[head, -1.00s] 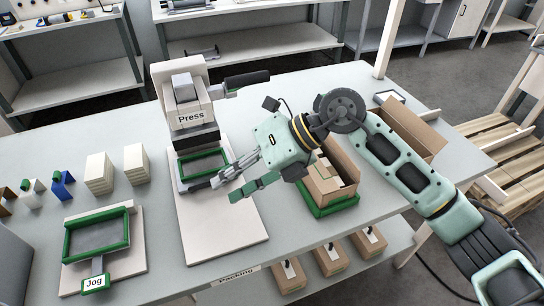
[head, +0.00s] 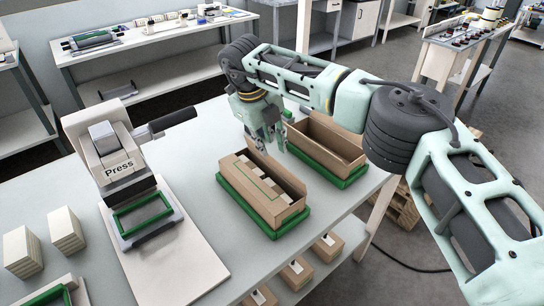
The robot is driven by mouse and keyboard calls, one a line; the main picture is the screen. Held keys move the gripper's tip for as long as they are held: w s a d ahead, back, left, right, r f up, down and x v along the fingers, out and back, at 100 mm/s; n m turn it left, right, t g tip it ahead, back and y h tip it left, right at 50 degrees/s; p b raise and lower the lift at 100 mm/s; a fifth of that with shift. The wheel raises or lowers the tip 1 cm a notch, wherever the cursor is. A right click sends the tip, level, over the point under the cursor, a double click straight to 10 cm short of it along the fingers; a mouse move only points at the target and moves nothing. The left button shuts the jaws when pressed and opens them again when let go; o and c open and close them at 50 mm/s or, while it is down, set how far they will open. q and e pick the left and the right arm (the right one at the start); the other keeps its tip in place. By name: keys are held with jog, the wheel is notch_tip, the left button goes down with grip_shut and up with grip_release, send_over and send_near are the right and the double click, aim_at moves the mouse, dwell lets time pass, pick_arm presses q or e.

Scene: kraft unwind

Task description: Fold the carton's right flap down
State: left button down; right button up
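The brown carton (head: 272,207) sits in a green tray (head: 247,209) on the table. My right gripper (head: 272,148) points down above the carton's far end. Its fingers look apart with nothing between them; contact with the carton is unclear. My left gripper is out of view.
An open, empty-looking carton (head: 344,143) in another green tray stands just behind to the right. The press (head: 107,152) with its white base stands at left. Pale stacks (head: 64,232) lie at far left. Small boxes (head: 328,246) sit on a lower shelf.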

aim_at(272, 158)
jog(key=p+x, duration=0.1)
jog(key=x, duration=0.5)
jog(key=shift+f, duration=0.25)
jog(key=shift+c, duration=0.2)
grip_shut()
